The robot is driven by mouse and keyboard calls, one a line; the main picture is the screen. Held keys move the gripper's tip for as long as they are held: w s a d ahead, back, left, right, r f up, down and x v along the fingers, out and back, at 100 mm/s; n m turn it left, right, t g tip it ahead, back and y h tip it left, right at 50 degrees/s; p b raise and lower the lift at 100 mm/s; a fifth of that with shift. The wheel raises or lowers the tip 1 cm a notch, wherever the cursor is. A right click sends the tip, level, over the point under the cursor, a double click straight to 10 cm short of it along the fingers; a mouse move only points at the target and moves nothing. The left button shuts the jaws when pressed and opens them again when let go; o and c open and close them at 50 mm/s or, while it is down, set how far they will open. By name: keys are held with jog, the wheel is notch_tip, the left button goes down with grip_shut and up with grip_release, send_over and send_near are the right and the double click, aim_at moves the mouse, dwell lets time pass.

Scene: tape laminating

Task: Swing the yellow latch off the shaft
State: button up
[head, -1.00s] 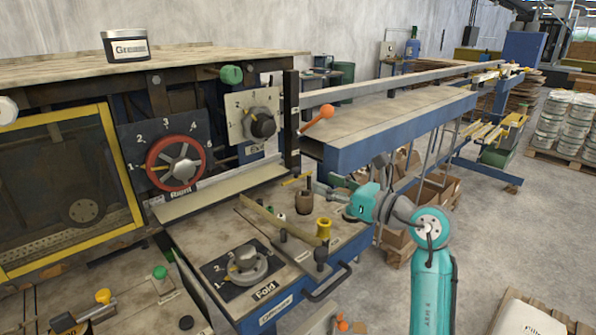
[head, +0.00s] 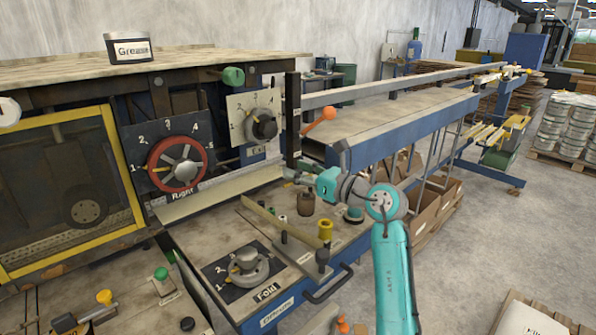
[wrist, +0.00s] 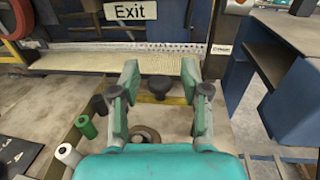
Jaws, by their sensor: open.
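My gripper (head: 289,174) is open and reaches in over the back of the work table, below the exit dial. In the wrist view its two fingers (wrist: 160,82) stand apart on either side of a dark knob (wrist: 158,87). A yellow bar (wrist: 174,100), probably the latch, shows beside and below this knob, partly behind the fingers. I cannot tell whether either finger touches it. In the head view my gripper covers that spot. The shaft is not clearly told apart. A round brown piece (wrist: 145,133) lies nearer the wrist, below the fingers; it stands upright in the head view (head: 305,203).
A pale ledge (wrist: 90,62) runs behind the fingers under the Exit sign (wrist: 130,11). A blue frame (wrist: 295,100) stands close at right. Green (wrist: 86,127) and black (wrist: 98,104) cylinders stand at left.

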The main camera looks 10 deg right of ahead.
jog(key=shift+w+a, duration=0.15)
jog(key=shift+c, duration=0.2)
grip_shut()
jog(key=shift+a, duration=0.1)
jog(key=shift+w+m+t+h, duration=0.2)
jog(key=shift+m+t+h, duration=0.45)
jog(key=shift+h, duration=0.25)
jog(key=shift+o, duration=0.2)
grip_release()
